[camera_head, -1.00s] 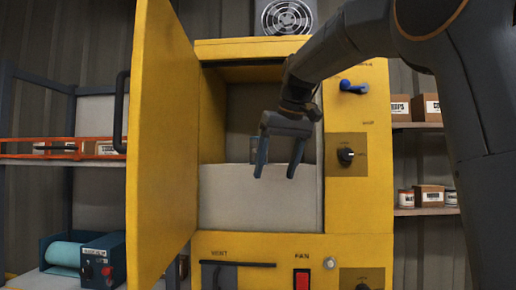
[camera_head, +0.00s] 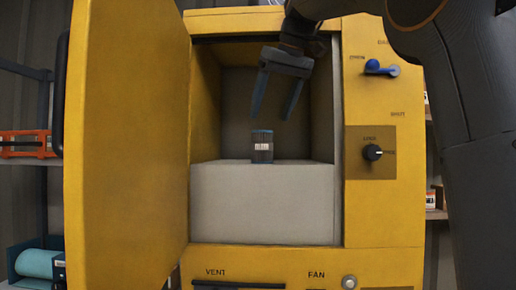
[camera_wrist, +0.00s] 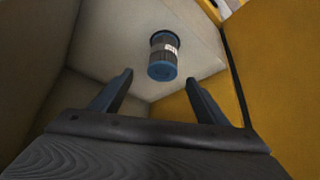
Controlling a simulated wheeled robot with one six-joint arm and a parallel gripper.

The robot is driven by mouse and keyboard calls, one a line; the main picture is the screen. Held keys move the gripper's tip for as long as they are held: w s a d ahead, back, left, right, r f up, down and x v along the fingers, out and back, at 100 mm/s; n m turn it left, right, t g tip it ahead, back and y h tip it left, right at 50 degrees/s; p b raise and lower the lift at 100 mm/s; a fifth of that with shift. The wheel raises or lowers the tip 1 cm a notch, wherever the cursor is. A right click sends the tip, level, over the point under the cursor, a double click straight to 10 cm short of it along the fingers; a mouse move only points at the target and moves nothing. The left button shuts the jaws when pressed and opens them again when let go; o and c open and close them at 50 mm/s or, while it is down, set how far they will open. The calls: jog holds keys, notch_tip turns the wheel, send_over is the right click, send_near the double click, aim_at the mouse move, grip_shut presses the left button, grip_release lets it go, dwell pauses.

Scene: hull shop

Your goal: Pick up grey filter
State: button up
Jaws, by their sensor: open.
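The grey filter (camera_head: 261,148) is a small dark grey cylinder with a blue end and a pale label. It stands upright on a light grey block (camera_head: 262,205) inside an open yellow cabinet (camera_head: 385,215). The wrist view shows the filter (camera_wrist: 164,56) beyond the fingertips, between their lines. My gripper (camera_head: 274,115) is open and empty, above and in front of the filter in the head view. Its fingers also show in the wrist view (camera_wrist: 160,80), apart from the filter.
The yellow cabinet door (camera_head: 125,145) stands open at left. A blue lever (camera_head: 375,68) and a black knob (camera_head: 372,152) are on the right panel. The cabinet walls bound the space around the filter closely. A shelf with an orange item (camera_head: 25,143) is at far left.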

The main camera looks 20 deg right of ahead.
jog(key=p, duration=0.2)
send_over(258, 147)
jog(key=w+d, duration=0.1)
jog(key=d, duration=0.1)
jog(key=f, duration=0.4)
jog(key=shift+w+f, duration=0.2)
jog(key=shift+f, duration=0.2)
jog(key=shift+p+x, duration=1.4)
jog(key=shift+x, duration=1.6)
jog(key=shift+s+f, duration=0.15)
jog(key=shift+c, duration=0.4)
jog(key=c, duration=1.1)
